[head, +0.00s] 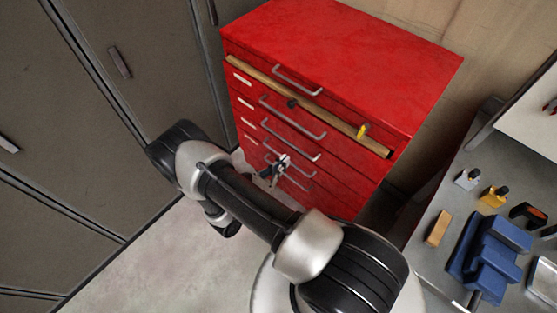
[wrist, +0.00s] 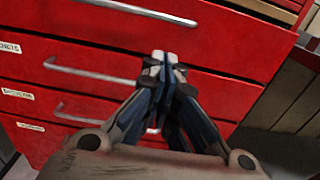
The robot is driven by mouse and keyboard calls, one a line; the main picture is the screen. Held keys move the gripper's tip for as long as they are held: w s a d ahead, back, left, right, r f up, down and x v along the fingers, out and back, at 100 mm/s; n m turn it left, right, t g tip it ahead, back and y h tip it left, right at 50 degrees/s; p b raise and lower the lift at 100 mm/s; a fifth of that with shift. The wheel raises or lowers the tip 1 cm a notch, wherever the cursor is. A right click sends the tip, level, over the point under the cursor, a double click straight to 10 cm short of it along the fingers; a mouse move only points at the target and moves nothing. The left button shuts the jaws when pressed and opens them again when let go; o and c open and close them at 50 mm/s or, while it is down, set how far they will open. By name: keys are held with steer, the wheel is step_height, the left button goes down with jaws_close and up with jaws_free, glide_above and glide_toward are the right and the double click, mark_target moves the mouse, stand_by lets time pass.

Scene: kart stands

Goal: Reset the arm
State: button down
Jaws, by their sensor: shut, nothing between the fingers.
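My gripper (wrist: 160,62) is in the middle of the wrist view, its fingertips together and nothing between them. In the head view my gripper (head: 283,160) shows small, in front of the lower drawers of a red tool cabinet (head: 345,45). My arm reaches from the bottom right toward the cabinet and bends at the left. In the wrist view the fingertips overlap a drawer front (wrist: 215,90) of the cabinet. I cannot tell whether they touch it.
The top drawer (head: 310,104) is slightly open, with a yellow item (head: 363,130) at its edge. A grey workbench (head: 425,262) at the right holds a blue vise (head: 490,255) and small bottles. Dark lockers (head: 120,60) stand at the left. Pale floor (head: 165,255) is clear below.

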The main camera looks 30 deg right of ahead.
steer(key=shift+s+a, duration=0.1)
steer(key=shift+a, duration=0.1)
steer(key=s+d+r+m+g+y, duration=0.1)
steer(key=s+r+m+g+y, duration=0.15)
steer(key=r+m+g, duration=0.6)
steer(key=s+d+r+m+g+y, duration=0.1)
steer(key=s+r+m+y, duration=0.2)
steer(key=r, duration=1)
steer(key=s+a+r+m+t+y, duration=0.7)
steer(key=s+a+r+m+y, duration=0.4)
steer(key=r, duration=0.3)
steer(key=shift+s+r, duration=0.4)
steer(key=shift+s, duration=0.05)
